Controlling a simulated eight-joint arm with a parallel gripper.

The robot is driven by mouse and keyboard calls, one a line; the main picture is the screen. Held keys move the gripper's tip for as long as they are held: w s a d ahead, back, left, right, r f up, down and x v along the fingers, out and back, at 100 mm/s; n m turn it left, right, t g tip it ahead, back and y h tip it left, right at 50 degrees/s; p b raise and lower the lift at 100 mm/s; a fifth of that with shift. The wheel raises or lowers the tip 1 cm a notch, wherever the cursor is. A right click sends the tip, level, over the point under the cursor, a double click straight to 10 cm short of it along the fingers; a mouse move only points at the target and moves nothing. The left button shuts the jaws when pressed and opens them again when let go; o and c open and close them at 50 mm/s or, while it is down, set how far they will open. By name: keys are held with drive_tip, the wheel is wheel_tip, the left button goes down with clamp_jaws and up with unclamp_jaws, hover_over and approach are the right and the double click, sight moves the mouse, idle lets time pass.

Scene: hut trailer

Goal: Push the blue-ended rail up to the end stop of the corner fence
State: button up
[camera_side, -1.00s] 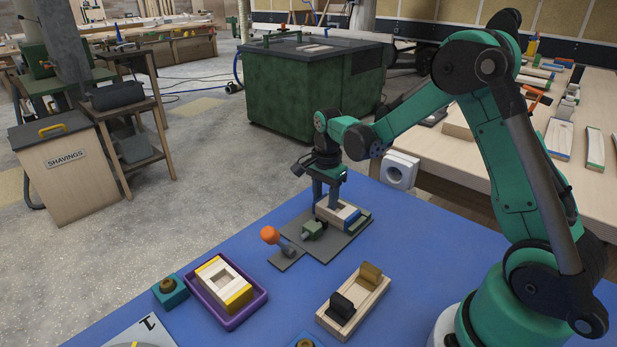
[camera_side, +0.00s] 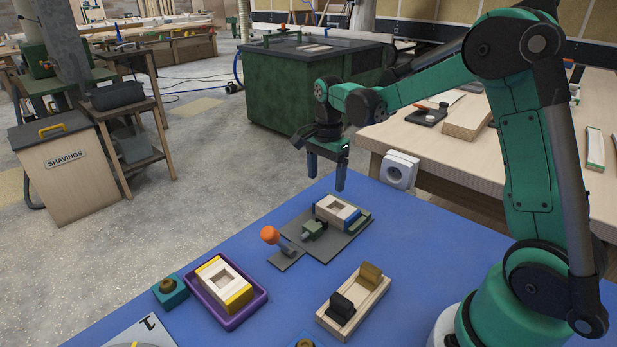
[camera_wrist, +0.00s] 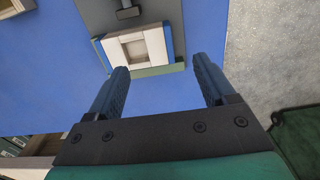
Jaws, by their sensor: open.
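A small pale wooden frame of rails (camera_side: 336,209) lies flat on a grey plate (camera_side: 325,246). Blue ends (camera_side: 352,219) show on it, and in the wrist view blue shows at its left side (camera_wrist: 102,54) and right side (camera_wrist: 169,40). The green corner fence (camera_side: 363,217) runs along its side; it also shows in the wrist view (camera_wrist: 160,70). I cannot tell whether the blue-ended rail touches the end stop. My gripper (camera_side: 327,181) is open and empty, above and behind the frame. Both fingers show apart in the wrist view (camera_wrist: 160,72).
A purple tray (camera_side: 234,325) holds a yellow-ended frame (camera_side: 222,282). A wooden holder with black and brown blocks (camera_side: 353,302) sits nearer. Blue tabletop (camera_side: 420,232) is clear at right.

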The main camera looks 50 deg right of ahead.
sight(348, 212)
idle(0.3)
drive_tip(key=n, duration=0.3)
drive_tip(key=shift+s+n, duration=0.3)
drive_tip(key=n, duration=0.4)
drive_tip(key=shift+s+n, duration=0.4)
drive_tip(key=n, duration=0.5)
drive_tip(key=shift+s+r, duration=0.1)
drive_tip(key=shift+s, duration=0.3)
drive_tip(key=n, duration=0.2)
drive_tip(key=s+n, duration=0.1)
drive_tip(key=n, duration=0.6)
drive_tip(key=s+n, duration=0.1)
drive_tip(key=n, duration=0.3)
drive_tip(key=shift+s, duration=0.1)
drive_tip(key=n, duration=0.4)
drive_tip(key=shift+s+n, duration=0.3)
drive_tip(key=shift+s, duration=0.1)
drive_tip(key=n, duration=0.5)
drive_tip(key=shift+s, duration=0.35)
drive_tip(key=shift+f, duration=0.2)
